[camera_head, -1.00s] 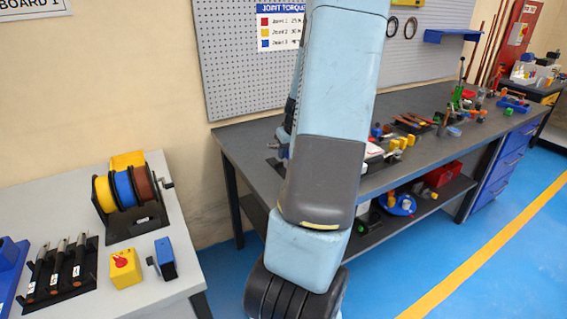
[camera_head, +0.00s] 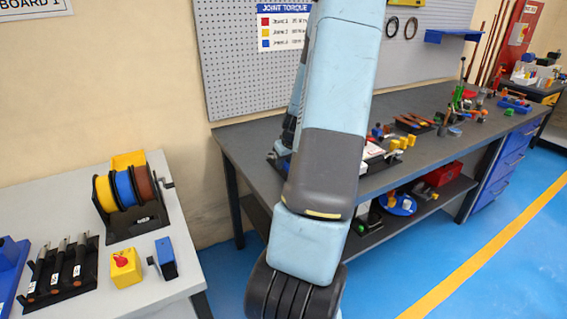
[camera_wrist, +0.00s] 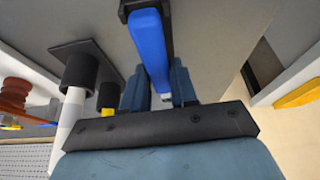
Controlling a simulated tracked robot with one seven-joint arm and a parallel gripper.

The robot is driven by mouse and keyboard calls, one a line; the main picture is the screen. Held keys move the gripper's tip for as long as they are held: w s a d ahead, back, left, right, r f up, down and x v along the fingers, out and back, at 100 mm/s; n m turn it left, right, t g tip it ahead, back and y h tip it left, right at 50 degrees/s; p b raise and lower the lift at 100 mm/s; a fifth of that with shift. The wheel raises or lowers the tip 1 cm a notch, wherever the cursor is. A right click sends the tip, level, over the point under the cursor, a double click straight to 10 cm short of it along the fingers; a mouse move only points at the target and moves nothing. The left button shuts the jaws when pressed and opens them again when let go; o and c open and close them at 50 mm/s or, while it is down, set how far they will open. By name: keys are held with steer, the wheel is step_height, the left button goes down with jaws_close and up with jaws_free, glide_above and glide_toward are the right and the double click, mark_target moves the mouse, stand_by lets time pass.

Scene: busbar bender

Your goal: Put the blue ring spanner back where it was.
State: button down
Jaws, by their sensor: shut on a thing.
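My gripper (camera_wrist: 158,92) shows in the wrist view, with a finger on each side of a long blue bar, and is shut on it. The bar looks like the handle of the blue ring spanner (camera_wrist: 150,45). Its far end meets a dark black piece (camera_wrist: 126,8) at the top edge of the view; I cannot tell whether they touch. No ring end is clearly visible. In the head view my arm hides the gripper and the spanner.
In the wrist view, a black-and-white post (camera_wrist: 80,76) and a small yellow thing (camera_wrist: 109,95) stand close left of the fingers. The head view shows the dark workbench (camera_head: 240,140) with several tools, a pegboard (camera_head: 230,60) behind, and a grey table (camera_head: 170,292) at left.

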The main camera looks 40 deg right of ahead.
steer(key=shift+f, duration=0.15)
steer(key=c, duration=0.9)
jaws_free()
